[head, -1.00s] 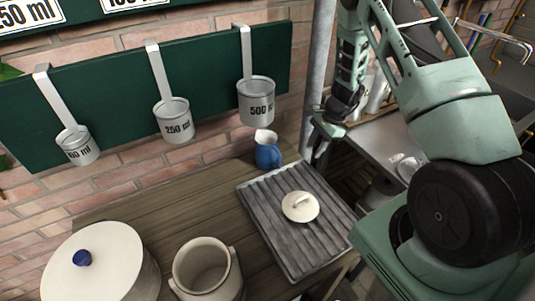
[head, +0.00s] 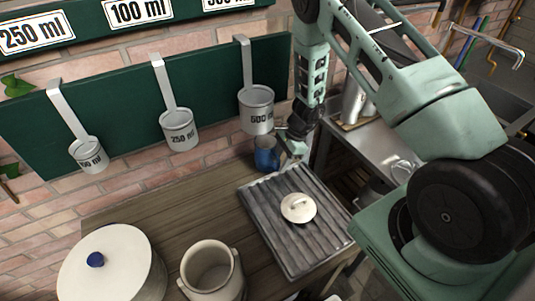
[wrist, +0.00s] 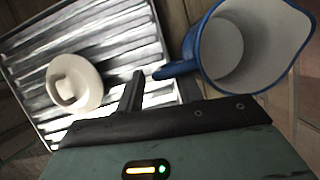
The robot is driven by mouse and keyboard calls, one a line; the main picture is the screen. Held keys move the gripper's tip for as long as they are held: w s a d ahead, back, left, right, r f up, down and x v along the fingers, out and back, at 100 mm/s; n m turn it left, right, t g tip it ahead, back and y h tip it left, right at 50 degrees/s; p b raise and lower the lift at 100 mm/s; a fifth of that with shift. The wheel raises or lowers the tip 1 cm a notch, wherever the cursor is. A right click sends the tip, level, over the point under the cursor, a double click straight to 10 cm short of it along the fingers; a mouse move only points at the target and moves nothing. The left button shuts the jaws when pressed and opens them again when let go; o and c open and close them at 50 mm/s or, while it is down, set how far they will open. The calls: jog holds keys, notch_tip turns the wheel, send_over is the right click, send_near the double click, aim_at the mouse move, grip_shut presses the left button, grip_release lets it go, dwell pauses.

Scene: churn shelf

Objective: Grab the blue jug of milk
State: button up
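The blue jug (head: 266,154) stands at the back right of the wooden table, against the brick wall. In the wrist view the jug (wrist: 250,45) is at the upper right, with a white inside; whether the pale area inside is milk or the bottom, I cannot tell. Its blue handle points left, toward the space between my fingertips. My gripper (wrist: 160,82) is open, its two dark fingers apart with nothing clamped between them. In the head view my gripper (head: 291,148) is at the jug's right side and covers part of it.
A ribbed metal tray (head: 270,225) with a white lid (head: 298,208) lies in front of the jug. A cream pot (head: 212,270) and a large lidded container (head: 115,275) stand at the front left. Measuring cups, including the 500 ml cup (head: 257,118), hang above.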

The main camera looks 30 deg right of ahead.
jog(key=shift+f, duration=0.35)
grip_shut()
jog(key=shift+r, duration=0.2)
jog(key=shift+r+b, duration=0.35)
jog(key=shift+b, duration=0.25)
jog(key=s+d+b, duration=0.2)
jog(key=d+b, duration=0.3)
jog(key=d, duration=0.8)
notch_tip(320, 180, up, 14)
jog(key=b, duration=0.2)
jog(key=shift+w, duration=0.2)
